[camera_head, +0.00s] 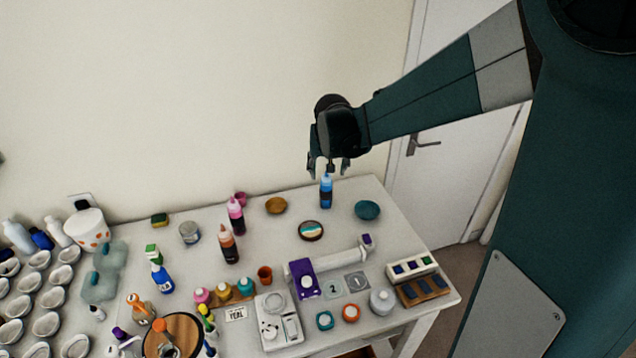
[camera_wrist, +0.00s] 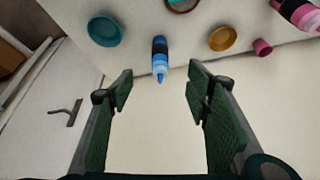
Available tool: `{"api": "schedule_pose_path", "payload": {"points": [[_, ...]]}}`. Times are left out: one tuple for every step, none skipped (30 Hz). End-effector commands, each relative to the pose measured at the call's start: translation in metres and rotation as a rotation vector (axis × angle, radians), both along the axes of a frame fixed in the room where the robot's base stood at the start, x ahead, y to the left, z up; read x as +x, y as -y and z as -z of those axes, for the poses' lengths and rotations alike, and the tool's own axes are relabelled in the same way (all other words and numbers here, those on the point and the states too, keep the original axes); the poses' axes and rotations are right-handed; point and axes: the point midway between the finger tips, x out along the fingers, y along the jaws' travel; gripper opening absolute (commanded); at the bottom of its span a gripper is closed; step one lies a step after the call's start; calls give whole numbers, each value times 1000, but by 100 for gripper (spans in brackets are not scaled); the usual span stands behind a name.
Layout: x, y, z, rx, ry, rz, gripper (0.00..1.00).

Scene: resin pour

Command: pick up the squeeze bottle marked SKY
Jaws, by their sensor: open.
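The gripper is open and empty. I cannot tell the exact distance between the fingertips and the bottle's nozzle.
A teal dish (camera_head: 368,210) stands right of the bottle and a tan dish (camera_head: 276,205) left. A striped round piece (camera_head: 311,231) lies in front. Pink (camera_head: 236,215) and brown-red (camera_head: 228,246) bottles stand further left. The wall is close behind the table.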

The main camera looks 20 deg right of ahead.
Motion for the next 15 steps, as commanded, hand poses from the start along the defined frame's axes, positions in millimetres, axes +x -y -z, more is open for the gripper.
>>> {"api": "schedule_pose_path", "payload": {"points": [[9, 2, 5, 0, -3, 8, 48], [13, 4, 8, 0, -5, 13, 48], [19, 5, 12, 0, -8, 19, 48], [23, 6, 16, 0, -10, 23, 48], [27, 8, 20, 1, -12, 28, 48], [33, 9, 24, 1, -14, 35, 48], [37, 11, 28, 1, -16, 40, 48], [42, 12, 32, 2, -18, 45, 48], [47, 13, 37, 3, -21, 51, 48], [51, 15, 41, 3, -23, 56, 48], [55, 16, 45, 3, -26, 61, 48], [60, 18, 51, 3, -29, 68, 48], [65, 19, 55, 4, -31, 72, 48], [68, 20, 59, 4, -32, 78, 48], [74, 22, 65, 5, -35, 85, 48]]}}
